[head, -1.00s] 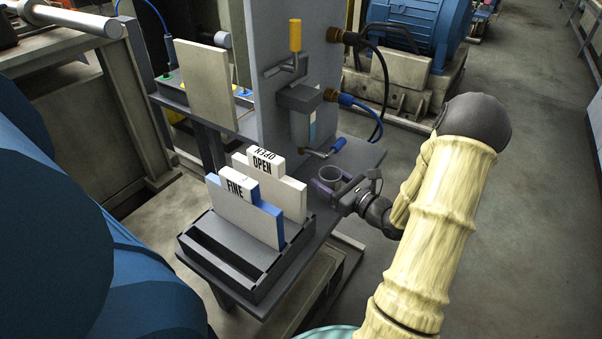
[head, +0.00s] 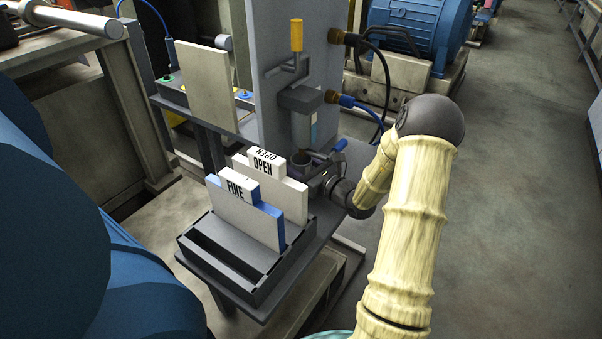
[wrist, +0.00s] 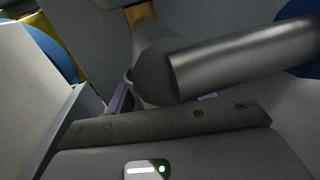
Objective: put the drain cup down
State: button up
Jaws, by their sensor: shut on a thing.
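The drain cup (head: 300,160) is a small dark grey cup on the right side of the steel stand, below the small valve block (head: 302,98) on the grey upright panel. My gripper (head: 312,178) is shut on it from the right front. Whether the cup's base touches the shelf is hidden by the sign boards and my gripper. In the wrist view purple finger pads (wrist: 120,101) show on either side of the cup, and a large metal lever rod (wrist: 235,62) crosses in front and covers most of it.
The lever's blue tip (head: 340,145) sits close to my wrist. White boards marked OPEN (head: 288,193) and FINE (head: 240,215) stand in a dark rack (head: 215,245) left of the gripper. The shelf (head: 318,238) has a little bare room in front.

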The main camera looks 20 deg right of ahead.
notch_tip(320, 180, down, 3)
jog(key=shift+w+d+r, duration=0.1)
jog(key=shift+s+d, duration=0.15)
jog(key=shift+s, duration=0.05)
jog(key=o, duration=1.1)
jog(key=shift+c, duration=0.2)
jog(key=shift+w, duration=0.1)
jog(key=shift+r, duration=0.1)
jog(key=v, duration=1.2)
jog(key=shift+p, duration=0.3)
